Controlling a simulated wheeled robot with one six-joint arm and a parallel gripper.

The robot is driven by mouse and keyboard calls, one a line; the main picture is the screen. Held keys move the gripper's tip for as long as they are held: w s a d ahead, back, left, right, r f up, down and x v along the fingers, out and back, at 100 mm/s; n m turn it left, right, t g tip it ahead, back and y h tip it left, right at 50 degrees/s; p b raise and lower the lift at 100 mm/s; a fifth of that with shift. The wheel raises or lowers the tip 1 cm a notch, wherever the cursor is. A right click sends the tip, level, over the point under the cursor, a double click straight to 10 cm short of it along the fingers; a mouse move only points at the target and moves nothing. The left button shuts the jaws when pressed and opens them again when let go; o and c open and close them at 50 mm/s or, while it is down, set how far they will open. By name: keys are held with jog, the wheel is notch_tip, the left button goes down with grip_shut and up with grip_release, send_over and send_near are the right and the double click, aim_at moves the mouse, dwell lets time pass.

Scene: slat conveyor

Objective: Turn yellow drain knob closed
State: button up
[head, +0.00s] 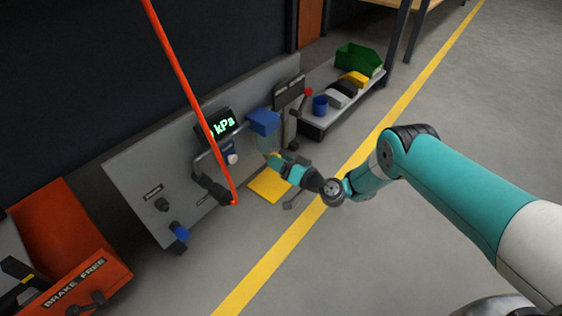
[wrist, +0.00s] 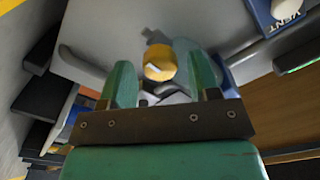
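The yellow drain knob (wrist: 160,60) is round, with a small white mark on its face. In the wrist view it shows between the two teal fingers of my gripper (wrist: 162,76). The fingers are apart, with a gap on each side of the knob; I cannot tell whether they touch it or how deep it sits between them. In the head view my gripper (head: 274,163) is at the grey panel, below the blue-topped clear bowl (head: 263,122). Only a small yellow patch shows at its tip there, and the fingers are too small to read.
The grey panel (head: 130,180) carries a lit kPa display (head: 222,126), a blue knob (head: 180,231) and a red hose (head: 180,75) crossing in front. A shelf with bins (head: 357,60) stands behind right. An orange BRAKE FREE unit (head: 75,275) is at left.

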jog(key=p+v, duration=1.7)
jog(key=shift+p, duration=0.3)
jog(key=shift+s+d, duration=0.15)
